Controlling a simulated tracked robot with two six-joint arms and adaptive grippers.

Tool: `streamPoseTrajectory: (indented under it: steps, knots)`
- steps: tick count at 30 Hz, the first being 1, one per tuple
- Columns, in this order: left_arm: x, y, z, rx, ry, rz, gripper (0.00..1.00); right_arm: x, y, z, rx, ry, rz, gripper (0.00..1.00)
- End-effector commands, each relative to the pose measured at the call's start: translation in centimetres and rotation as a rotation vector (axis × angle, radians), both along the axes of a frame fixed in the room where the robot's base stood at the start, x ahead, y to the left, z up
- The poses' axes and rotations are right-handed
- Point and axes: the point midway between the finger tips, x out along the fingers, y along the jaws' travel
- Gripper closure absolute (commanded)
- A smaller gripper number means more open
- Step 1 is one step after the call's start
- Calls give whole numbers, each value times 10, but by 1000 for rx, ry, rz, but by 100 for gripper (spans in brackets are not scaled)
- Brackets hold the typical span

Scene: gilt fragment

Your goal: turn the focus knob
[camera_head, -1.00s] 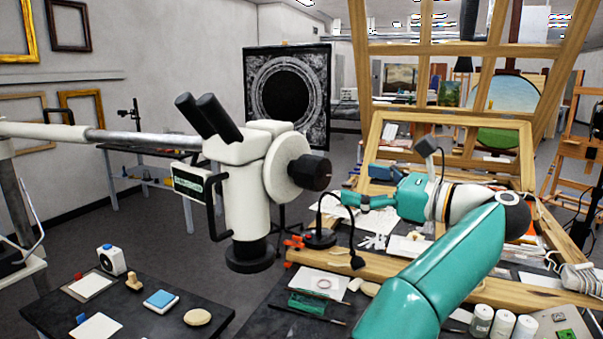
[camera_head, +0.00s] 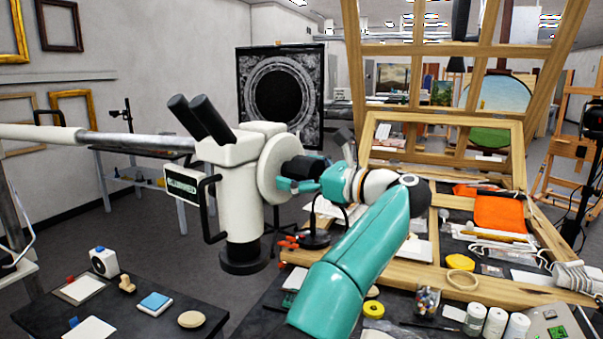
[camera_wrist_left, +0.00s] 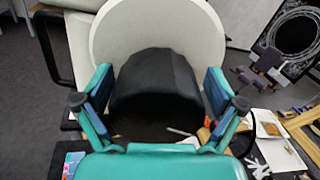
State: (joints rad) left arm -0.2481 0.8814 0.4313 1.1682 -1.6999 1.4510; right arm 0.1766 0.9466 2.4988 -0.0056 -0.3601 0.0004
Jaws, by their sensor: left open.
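The white microscope (camera_head: 243,205) hangs on a boom from the left. Its focus knob (camera_head: 303,166) is a thick black cylinder on the right of a white disc (camera_head: 272,165). My left gripper (camera_head: 300,181), teal, is at the knob in the head view. In the left wrist view the knob (camera_wrist_left: 158,85) lies between the two spread fingers of my left gripper (camera_wrist_left: 157,82). Small gaps seem to show on both sides, but I cannot tell whether a finger touches it. My right gripper is not in view.
A dark table (camera_head: 65,311) with small blocks and a disc stands at front left. The right workbench holds a wooden frame (camera_head: 440,275), an orange cloth (camera_head: 499,213), white jars (camera_head: 495,322) and a black lamp base (camera_head: 314,239). A dark ring picture (camera_head: 310,112) stands behind.

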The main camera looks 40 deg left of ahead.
Motion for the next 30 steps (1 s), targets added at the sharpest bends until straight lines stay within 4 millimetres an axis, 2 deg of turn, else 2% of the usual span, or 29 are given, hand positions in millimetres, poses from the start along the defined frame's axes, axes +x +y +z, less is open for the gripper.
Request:
streamPoseTrajectory:
  steps: [1, 11, 13, 14, 18, 30]
  knots:
    - [0, 0, 0, 0, 0, 0, 7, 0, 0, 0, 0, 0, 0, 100]
    - [0, -1, 0, 0, 0, -2, 62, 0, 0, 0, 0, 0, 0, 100]
    - [0, -1, 0, 0, 0, -2, 63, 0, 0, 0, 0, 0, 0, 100]
    - [1, -17, 0, 1, -1, -5, 64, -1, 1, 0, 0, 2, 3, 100]
    - [2, -6, 1, 1, 7, -6, 66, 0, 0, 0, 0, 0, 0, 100]
    - [2, -2, 2, 2, 176, -7, 66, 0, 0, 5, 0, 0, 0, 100]
